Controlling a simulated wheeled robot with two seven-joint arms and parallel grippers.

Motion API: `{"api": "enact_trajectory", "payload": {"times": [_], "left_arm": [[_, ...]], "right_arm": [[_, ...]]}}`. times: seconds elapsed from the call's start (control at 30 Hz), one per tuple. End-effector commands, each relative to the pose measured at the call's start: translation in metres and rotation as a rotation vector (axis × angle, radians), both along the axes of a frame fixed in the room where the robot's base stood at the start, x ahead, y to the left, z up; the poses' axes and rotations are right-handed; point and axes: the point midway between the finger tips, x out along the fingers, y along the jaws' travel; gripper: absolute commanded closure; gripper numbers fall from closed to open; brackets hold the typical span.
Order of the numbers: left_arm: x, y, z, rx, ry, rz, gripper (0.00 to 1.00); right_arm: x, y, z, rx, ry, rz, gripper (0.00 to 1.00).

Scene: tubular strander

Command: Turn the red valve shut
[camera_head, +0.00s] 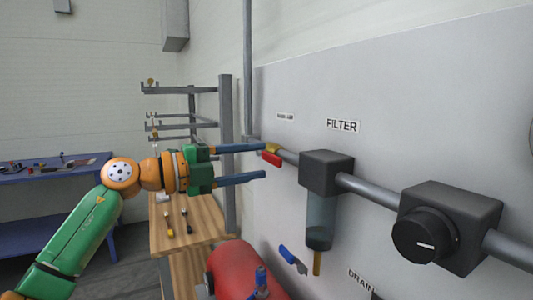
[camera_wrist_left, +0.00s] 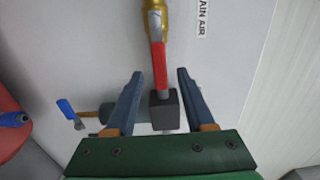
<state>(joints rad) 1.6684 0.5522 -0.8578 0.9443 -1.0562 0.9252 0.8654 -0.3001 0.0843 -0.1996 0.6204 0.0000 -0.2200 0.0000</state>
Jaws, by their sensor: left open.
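The red valve lever (camera_head: 271,158) sits on a brass valve body (camera_head: 272,148) in the grey wall pipe, left of the filter. In the left wrist view the red lever (camera_wrist_left: 160,65) lies lengthwise in line with the brass body (camera_wrist_left: 157,18). My left gripper (camera_head: 265,161) is open, its blue fingers pointing right toward the lever. In the left wrist view the fingertips (camera_wrist_left: 160,74) lie on either side of the lever's lower part, with gaps. I cannot tell whether the lever is deep between them. My right gripper is not in view.
The black filter housing (camera_head: 327,172) with its bowl and a black-knobbed regulator (camera_head: 440,230) sit along the pipe to the right. Below are a blue lever (camera_head: 292,259) and a red tank (camera_head: 240,270). A wooden bench (camera_head: 185,238) and grey rack (camera_head: 227,150) stand behind my gripper.

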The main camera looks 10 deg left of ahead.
Motion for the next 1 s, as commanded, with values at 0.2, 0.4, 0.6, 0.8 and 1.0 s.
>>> {"api": "enact_trajectory", "payload": {"times": [0.2,0.4,0.6,0.8,1.0], "left_arm": [[0.013,-0.019,0.001,-0.001,0.002,0.0,0.46],[0.013,-0.019,0.0,-0.001,0.0,0.001,0.46],[0.013,-0.019,0.0,-0.002,0.0,0.0,1.0],[0.013,-0.019,0.0,-0.002,0.0,0.0,1.0],[0.013,-0.019,0.0,-0.001,0.0,0.0,1.0]], "right_arm": [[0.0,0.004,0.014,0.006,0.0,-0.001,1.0],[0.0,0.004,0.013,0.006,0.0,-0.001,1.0],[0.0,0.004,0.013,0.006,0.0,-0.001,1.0],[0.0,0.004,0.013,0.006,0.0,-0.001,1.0],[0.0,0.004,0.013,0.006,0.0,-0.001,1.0]]}}
